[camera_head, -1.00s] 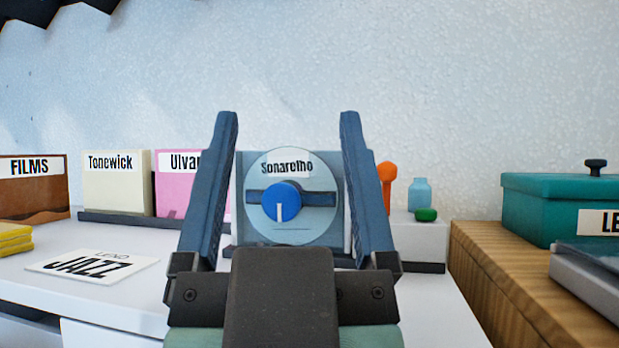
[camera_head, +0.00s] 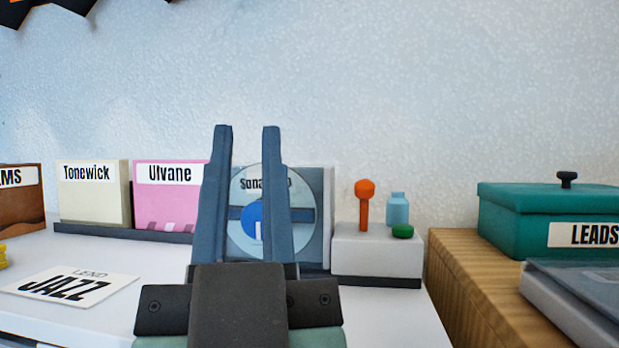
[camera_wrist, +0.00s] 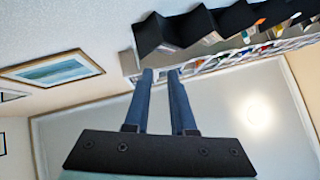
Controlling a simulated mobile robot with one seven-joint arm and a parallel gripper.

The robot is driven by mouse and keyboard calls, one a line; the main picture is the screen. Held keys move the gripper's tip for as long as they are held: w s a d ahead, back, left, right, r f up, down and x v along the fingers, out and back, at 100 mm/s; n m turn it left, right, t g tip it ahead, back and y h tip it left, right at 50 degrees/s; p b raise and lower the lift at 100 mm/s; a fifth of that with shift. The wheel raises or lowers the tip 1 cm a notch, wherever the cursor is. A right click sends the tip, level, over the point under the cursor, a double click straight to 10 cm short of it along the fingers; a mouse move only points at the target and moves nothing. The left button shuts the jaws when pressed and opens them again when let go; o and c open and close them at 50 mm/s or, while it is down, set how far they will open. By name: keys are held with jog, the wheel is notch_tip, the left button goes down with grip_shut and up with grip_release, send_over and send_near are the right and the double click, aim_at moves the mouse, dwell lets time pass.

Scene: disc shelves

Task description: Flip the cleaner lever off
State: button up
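The orange lever (camera_head: 364,203) stands upright with a round head on a small pale grey box (camera_head: 377,249), which I take to be the cleaner. A light blue bottle (camera_head: 397,209) and a green button (camera_head: 402,231) are also on the box. My gripper (camera_head: 247,130) is left of the lever in the head view, with its fingers partly apart and nothing between them. The fingers also show in the wrist view (camera_wrist: 160,75), again with a gap. The lever does not show in the wrist view.
Left are Ulvane (camera_head: 170,205) and Tonewick (camera_head: 95,205) sleeves and a JAZZ card (camera_head: 70,286). A teal box (camera_head: 515,220) stands right on a wooden top (camera_head: 470,280).

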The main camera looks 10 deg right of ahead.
jog(key=w+a+r+y+p, duration=0.1)
jog(key=p, duration=0.2)
jog(key=w+a+r+m+y+p, duration=0.1)
jog(key=r+p, duration=0.1)
jog(key=p, duration=0.1)
jog(key=w+a+r+p, duration=0.1)
jog(key=w+p, duration=0.1)
jog(key=p, duration=0.1)
jog(key=shift+a+r+y+p, duration=0.1)
jog(key=shift+r+y+p, duration=0.25)
jog(key=shift+r+y, duration=0.05)
grip_shut()
jog(key=s+d+f+m+g+h+p, duration=0.3)
jog(key=f+m+h+p, duration=0.4)
jog(key=m+p, duration=0.5)
jog(key=s+d+f+m+g+h+p, duration=0.4)
jog(key=d+f+m+g+h+p, duration=0.2)
jog(key=m+h+p, duration=0.3)
jog(key=m+p, duration=0.4)
jog(key=p, duration=0.5)
jog(key=shift+s+f, duration=0.25)
jog(key=shift+f, duration=0.1)
